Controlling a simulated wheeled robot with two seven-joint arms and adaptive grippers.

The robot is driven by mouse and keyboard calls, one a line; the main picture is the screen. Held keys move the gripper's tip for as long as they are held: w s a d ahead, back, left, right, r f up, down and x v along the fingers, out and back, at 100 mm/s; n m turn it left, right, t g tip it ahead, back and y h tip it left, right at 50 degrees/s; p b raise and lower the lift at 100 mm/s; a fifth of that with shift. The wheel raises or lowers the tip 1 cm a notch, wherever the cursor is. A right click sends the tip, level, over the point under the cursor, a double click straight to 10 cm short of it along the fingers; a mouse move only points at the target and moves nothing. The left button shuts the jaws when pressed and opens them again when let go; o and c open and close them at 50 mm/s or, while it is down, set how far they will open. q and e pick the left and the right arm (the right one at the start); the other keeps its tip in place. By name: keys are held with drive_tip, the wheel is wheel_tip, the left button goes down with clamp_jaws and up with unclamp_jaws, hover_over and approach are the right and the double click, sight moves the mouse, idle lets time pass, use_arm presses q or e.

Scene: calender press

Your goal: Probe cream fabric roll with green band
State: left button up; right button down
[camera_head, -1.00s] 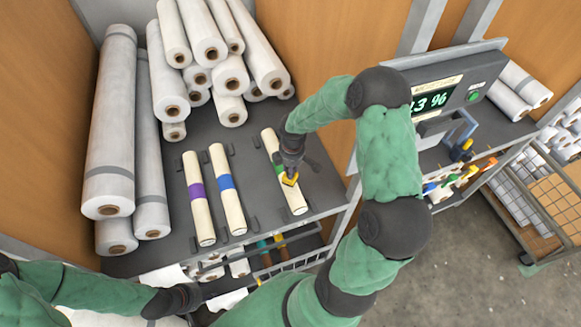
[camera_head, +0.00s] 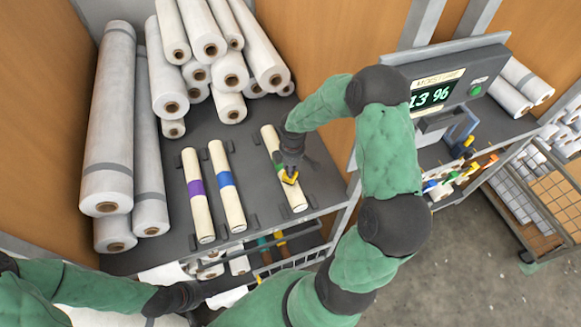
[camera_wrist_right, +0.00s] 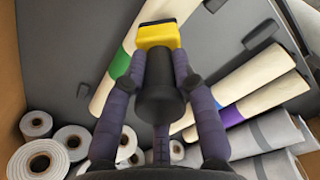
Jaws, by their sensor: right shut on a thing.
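The cream fabric roll with the green band (camera_head: 271,143) lies on the dark shelf, right of two other cream rolls. My right gripper (camera_head: 291,168) is over its middle, shut on a probe with a yellow head (camera_head: 290,178). In the right wrist view the gripper (camera_wrist_right: 160,95) grips the probe's black handle, and the yellow head (camera_wrist_right: 158,35) is at or just over the roll (camera_wrist_right: 122,62) beside the green band; I cannot tell whether it touches. My left gripper (camera_head: 187,296) is low at the lower left; its fingers are not clear.
Cream rolls with a purple band (camera_head: 196,187) and a blue band (camera_head: 226,179) lie to the left. Large white rolls (camera_head: 228,72) are stacked behind. A meter (camera_head: 445,95) showing "13 96" stands at right. Low brackets flank the cream rolls.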

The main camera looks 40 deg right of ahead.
drive_tip(key=shift+f+b, duration=0.55)
drive_tip(key=shift+f, duration=0.1)
idle(1.3)
drive_tip(key=shift+r, duration=0.1)
drive_tip(key=shift+r+p, duration=2.55)
drive_tip(key=shift+r, duration=0.95)
drive_tip(key=shift+f, duration=0.1)
